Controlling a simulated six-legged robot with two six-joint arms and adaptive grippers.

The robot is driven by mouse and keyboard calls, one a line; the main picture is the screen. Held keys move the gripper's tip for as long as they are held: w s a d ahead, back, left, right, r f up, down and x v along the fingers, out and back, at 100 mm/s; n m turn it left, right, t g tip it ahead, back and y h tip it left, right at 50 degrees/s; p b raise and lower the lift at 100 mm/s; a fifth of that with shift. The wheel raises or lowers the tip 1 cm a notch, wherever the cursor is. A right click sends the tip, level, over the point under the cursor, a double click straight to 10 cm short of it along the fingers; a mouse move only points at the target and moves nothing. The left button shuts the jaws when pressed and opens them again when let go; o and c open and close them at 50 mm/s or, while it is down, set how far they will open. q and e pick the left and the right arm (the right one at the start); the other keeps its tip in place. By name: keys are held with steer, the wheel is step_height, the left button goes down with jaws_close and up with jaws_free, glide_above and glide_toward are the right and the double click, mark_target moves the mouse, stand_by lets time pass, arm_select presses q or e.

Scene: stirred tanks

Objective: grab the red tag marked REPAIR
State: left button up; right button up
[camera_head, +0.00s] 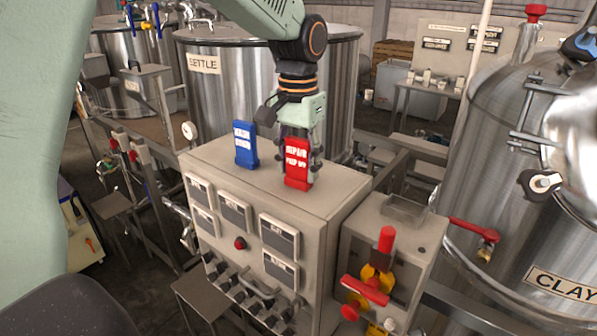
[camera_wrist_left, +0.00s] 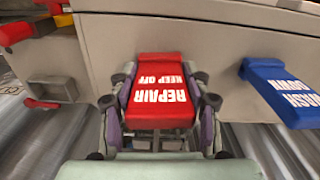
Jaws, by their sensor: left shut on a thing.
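The red tag (camera_head: 297,164) marked REPAIR KEEP OFF stands upright on top of the grey control box (camera_head: 335,197), near its front edge. My left gripper (camera_head: 300,160) comes down from above and is shut on the tag. In the left wrist view the red tag (camera_wrist_left: 158,92) lies between the two fingers of my left gripper (camera_wrist_left: 160,98), one on each side. Whether the tag's base still touches the box top is hard to tell. My right gripper is not in view.
A blue tag (camera_head: 245,145) stands left of the red one; it also shows in the left wrist view (camera_wrist_left: 285,92). Steel tanks labelled SETTLE (camera_head: 204,64) and CLAY (camera_head: 560,284) stand around.

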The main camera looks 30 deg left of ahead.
arm_select(q)
steer(key=shift+w+d, duration=0.1)
steer(key=shift+c, duration=1.2)
